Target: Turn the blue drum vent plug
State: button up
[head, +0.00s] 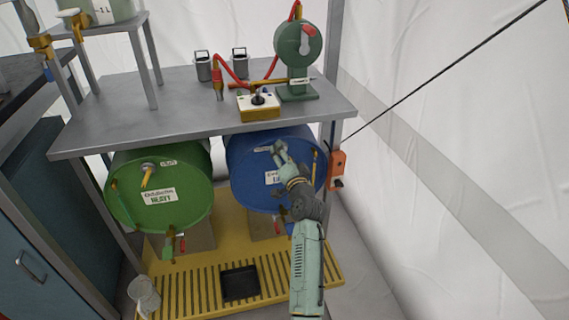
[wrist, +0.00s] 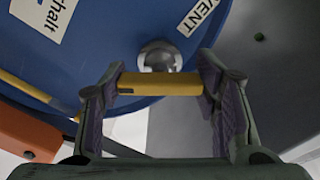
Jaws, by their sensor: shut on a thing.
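The blue drum (head: 250,150) lies on its side under the grey bench, its round face towards me. Its vent plug is a silver fitting (wrist: 158,57) with a yellow bar handle (wrist: 160,84), below a white VENT label (wrist: 196,17) in the wrist view. My gripper (head: 279,152) is at the upper part of the drum face. In the wrist view my gripper (wrist: 160,88) is shut on the yellow handle, with one finger pad at each end. In the head view my gripper hides most of the plug.
A green drum (head: 190,190) with its own yellow-handled plug (head: 148,172) lies to the left. An orange box (head: 337,170) hangs on the bench leg at the right. A yellow slatted platform (head: 205,292) lies below. The bench top (head: 180,100) carries a green device (head: 297,55).

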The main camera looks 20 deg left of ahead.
jog(key=n+b, duration=0.4)
jog(key=shift+f+n, duration=0.2)
jog(key=shift+n, duration=0.1)
jog(key=shift+r+n+b, duration=0.15)
jog(key=shift+n+b, duration=1.2)
jog(key=shift+n, duration=0.45)
jog(key=o, duration=1.2)
jog(key=shift+c, duration=0.2)
